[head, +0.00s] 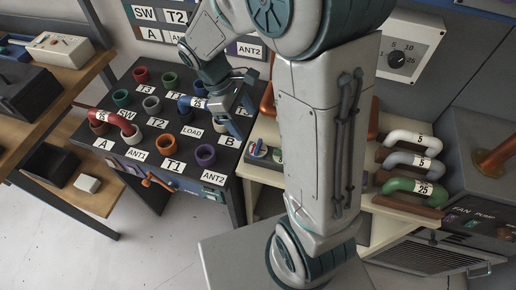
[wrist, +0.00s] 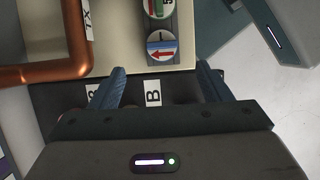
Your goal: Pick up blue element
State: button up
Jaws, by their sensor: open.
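The blue element (head: 186,103) is a short bent tube with a white number label. It stands among the round sockets of the black patch panel (head: 136,172) in the head view, partly hidden by my gripper and arm. My gripper (head: 243,103) is just to its right, above the panel's right side. In the wrist view my gripper (wrist: 161,70) is open, its two blue fingers apart with nothing between them. The blue element does not show in the wrist view.
A red element (head: 110,119) stands on the panel's left. White (head: 409,137), grey (head: 412,161) and green (head: 414,186) elements lie on a beige shelf at right. A copper tube (wrist: 45,74) is close by my left finger in the wrist view. Open floor lies in front.

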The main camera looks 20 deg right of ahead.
aim_at(258, 145)
jog(key=x, duration=0.9)
jog(key=shift+s+f+p, duration=0.1)
jog(key=shift+s+p, duration=0.05)
jog(key=shift+p, duration=0.25)
jog(key=shift+c, duration=0.3)
jog(key=c, duration=1.1)
jog(key=shift+r, duration=0.2)
